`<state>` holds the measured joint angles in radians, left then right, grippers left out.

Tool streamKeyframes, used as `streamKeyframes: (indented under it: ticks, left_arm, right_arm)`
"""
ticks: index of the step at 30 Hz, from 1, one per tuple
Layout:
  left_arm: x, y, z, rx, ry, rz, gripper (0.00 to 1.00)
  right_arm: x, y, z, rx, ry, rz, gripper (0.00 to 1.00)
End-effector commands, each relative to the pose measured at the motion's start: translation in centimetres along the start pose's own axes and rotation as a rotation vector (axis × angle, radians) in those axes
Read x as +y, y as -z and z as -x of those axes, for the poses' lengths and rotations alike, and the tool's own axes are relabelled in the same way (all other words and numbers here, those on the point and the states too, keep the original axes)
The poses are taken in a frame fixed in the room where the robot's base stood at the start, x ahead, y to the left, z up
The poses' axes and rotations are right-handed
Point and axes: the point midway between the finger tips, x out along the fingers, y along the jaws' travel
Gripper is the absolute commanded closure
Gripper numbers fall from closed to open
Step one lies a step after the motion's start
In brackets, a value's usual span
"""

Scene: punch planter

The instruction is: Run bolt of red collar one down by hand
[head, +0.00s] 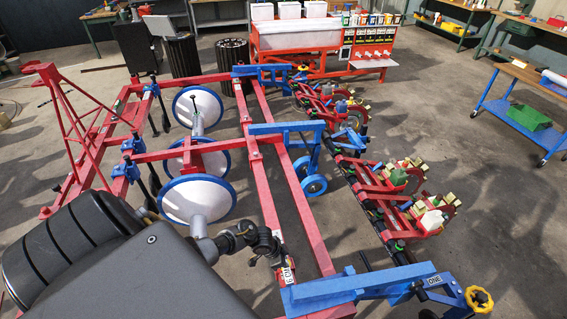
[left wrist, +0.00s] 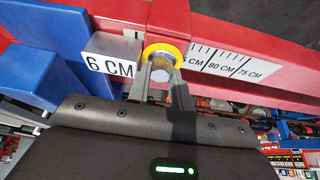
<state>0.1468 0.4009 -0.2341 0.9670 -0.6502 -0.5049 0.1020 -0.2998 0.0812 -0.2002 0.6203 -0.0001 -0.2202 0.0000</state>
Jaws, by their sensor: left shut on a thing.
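In the left wrist view, the bolt (left wrist: 161,74) has a grey hex head inside a yellow ring (left wrist: 165,50). It sits at the red collar (left wrist: 168,16) on a red beam (left wrist: 260,46). My left gripper (left wrist: 161,84) is shut on the bolt head, with one finger on each side. How far the bolt is in is hidden. In the head view my left gripper (head: 276,256) is at the near part of the long red beam (head: 262,197). My right gripper is not in view.
Blue frame parts (left wrist: 50,70) stand close on the left in the wrist view. A white centimetre scale (left wrist: 220,62) lies along the beam. In the head view, a blue arm marked "ONE" (head: 410,291) with a yellow handwheel (head: 479,298) lies to the right. White discs (head: 197,200) stand left.

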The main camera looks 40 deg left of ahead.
Motion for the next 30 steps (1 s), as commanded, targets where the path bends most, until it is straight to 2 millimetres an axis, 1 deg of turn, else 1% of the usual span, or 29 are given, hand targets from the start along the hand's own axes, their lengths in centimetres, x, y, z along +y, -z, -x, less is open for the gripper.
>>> streamKeyframes:
  ticks: [15, 16, 20, 30]
  left_arm:
    - [0.05, 0.12, -0.02, 0.003, -0.008, -0.017, 1.0]
    - [0.05, 0.12, -0.02, 0.003, -0.008, -0.017, 0.74]
    - [0.08, 0.1, -0.02, 0.002, -0.008, -0.017, 0.57]
    - [0.45, -0.02, -0.14, 0.0, -0.015, -0.019, 0.56]
  right_arm:
    - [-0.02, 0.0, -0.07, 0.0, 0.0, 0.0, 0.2]
    - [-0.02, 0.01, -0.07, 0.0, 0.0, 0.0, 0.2]
    - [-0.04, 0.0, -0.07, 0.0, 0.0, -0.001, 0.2]
    - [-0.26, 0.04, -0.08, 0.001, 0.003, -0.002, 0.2]
